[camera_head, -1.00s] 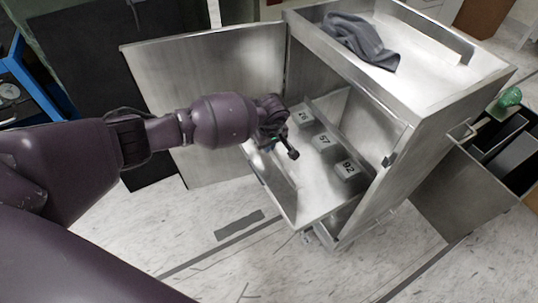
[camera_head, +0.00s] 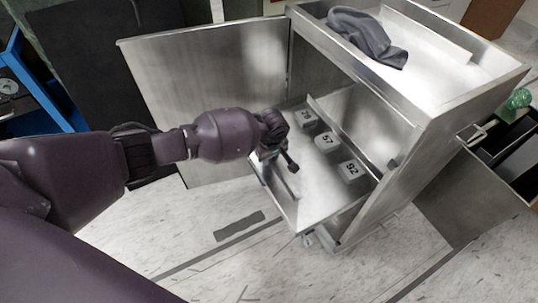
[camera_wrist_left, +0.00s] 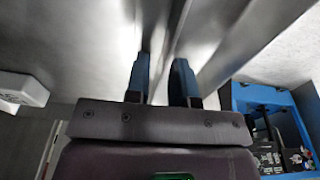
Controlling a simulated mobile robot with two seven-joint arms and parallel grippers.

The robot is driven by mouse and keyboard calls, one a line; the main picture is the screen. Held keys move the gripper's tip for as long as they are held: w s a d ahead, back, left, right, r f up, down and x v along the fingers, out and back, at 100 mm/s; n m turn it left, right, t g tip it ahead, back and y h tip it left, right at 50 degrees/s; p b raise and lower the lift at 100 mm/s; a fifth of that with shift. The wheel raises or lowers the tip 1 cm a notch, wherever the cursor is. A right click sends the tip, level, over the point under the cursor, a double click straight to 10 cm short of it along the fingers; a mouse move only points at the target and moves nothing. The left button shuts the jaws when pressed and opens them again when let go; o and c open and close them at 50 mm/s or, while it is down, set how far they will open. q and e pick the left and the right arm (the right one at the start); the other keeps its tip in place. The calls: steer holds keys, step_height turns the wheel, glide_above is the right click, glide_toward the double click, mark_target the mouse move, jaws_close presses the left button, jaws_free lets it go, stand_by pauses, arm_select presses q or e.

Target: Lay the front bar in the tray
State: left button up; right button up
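My left gripper (camera_head: 285,166) reaches into the front of the open metal cabinet, low over the tray (camera_head: 312,187). In the left wrist view its two blue fingers (camera_wrist_left: 160,80) stand apart with a gap between them. A thin grey bar (camera_head: 287,181) shows just below the gripper near the tray's front side. A blurred grey strip runs past the fingertips in the wrist view; I cannot tell whether it is the bar. Three grey blocks marked 26 (camera_head: 306,117), 57 (camera_head: 327,141) and 92 (camera_head: 351,170) sit in the tray. My right gripper is not in view.
The cabinet door (camera_head: 215,65) stands open behind my left arm. A dark cloth (camera_head: 368,38) lies on the cabinet top. A blue frame (camera_head: 45,95) stands at far left. Dark bins and a green object (camera_head: 518,98) are at right. The floor in front is mostly clear.

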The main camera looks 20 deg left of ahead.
arm_select(q)
steer(key=shift+o, duration=0.2)
steer(key=shift+r, duration=0.15)
steer(key=shift+r, duration=0.35)
step_height(320, 180, up, 11)
steer(key=s+d+p, duration=0.1)
steer(key=p, duration=0.2)
steer(key=shift+d+r+p, duration=0.15)
steer(key=shift+d+p, duration=0.1)
steer(key=shift+p, duration=0.1)
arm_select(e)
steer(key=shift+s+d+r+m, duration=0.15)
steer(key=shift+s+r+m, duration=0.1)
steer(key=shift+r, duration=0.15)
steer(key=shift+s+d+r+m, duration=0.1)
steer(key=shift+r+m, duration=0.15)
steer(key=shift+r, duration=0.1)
arm_select(q)
steer(key=shift+s, duration=0.1)
